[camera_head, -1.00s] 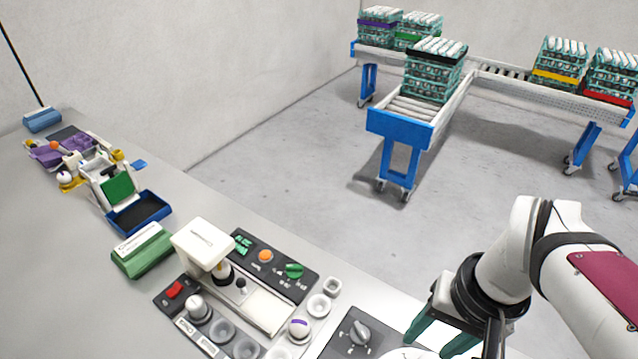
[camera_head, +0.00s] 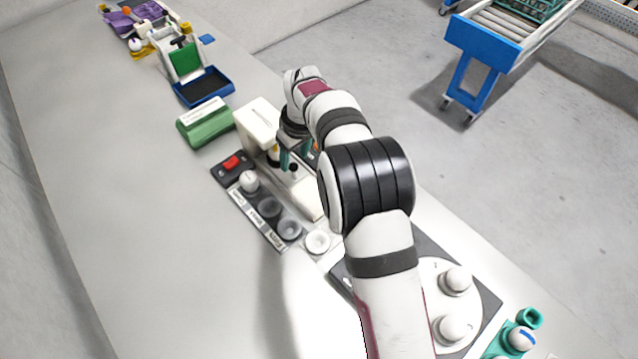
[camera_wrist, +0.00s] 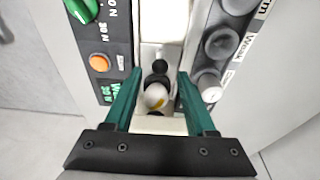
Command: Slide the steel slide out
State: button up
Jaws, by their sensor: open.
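The steel slide (camera_wrist: 149,53) lies in the light channel of the candling machine, with a small dark knob (camera_wrist: 160,67) standing on it. An egg with a yellow-orange mark (camera_wrist: 155,97) sits just behind the knob in the wrist view. My gripper (camera_wrist: 159,75) is open, with one green finger on each side of the knob. Whether either finger touches the knob I cannot tell. In the head view my gripper (camera_head: 292,155) is down at the machine beside its white hood (camera_head: 257,128), and my arm hides part of the slide and control panel.
A panel with an orange button (camera_wrist: 99,63) and a green dial (camera_wrist: 82,9) runs along one side. On the other are round cups (camera_wrist: 221,44) and a white egg (camera_head: 249,181). A green box (camera_head: 205,124) and a blue tray (camera_head: 204,87) stand farther back.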

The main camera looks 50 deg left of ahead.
aim_at(294, 165)
jog(key=shift+a+f, duration=0.25)
jog(key=shift+f, duration=1)
jog(key=shift+a+f, duration=0.25)
jog(key=shift+f, duration=1)
jog(key=shift+c, duration=0.3)
grip_shut()
jog(key=shift+d, duration=4.3)
jog(key=shift+o, duration=0.3)
grip_release()
jog(key=shift+d, duration=0.1)
jog(key=shift+r, duration=0.1)
notch_tip(294, 165, up, 6)
jog(key=shift+f, duration=0.1)
